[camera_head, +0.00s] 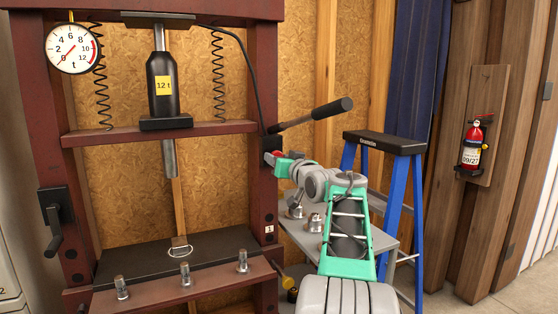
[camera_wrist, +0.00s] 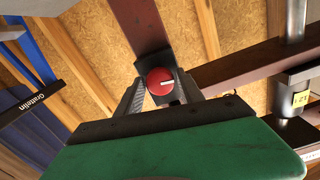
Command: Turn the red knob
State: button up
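The red knob (camera_wrist: 160,82) is round with a white pointer line, and it sits on the dark red press frame. In the wrist view the line lies nearly level, pointing to the right. The two grey fingers of my gripper (camera_wrist: 160,88) stand on either side of the knob, very close to its rim. I cannot tell whether they touch it. In the head view my gripper (camera_head: 272,158) is at the right post of the press, with a bit of red showing at its tip; most of the knob is hidden there.
The press carries a black bottle jack (camera_head: 162,85), a round gauge (camera_head: 73,48) and a lever handle (camera_head: 318,113) just above my gripper. A blue stepladder (camera_head: 396,190) and a grey table (camera_head: 312,235) stand to the right. A fire extinguisher (camera_head: 472,147) hangs farther right.

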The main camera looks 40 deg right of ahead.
jog(key=shift+o, duration=1.3)
jog(key=shift+s, duration=0.1)
jog(key=v, duration=0.7)
jog(key=shift+s+b, duration=0.35)
jog(key=shift+a+r, duration=0.1)
jog(key=shift+a, duration=0.05)
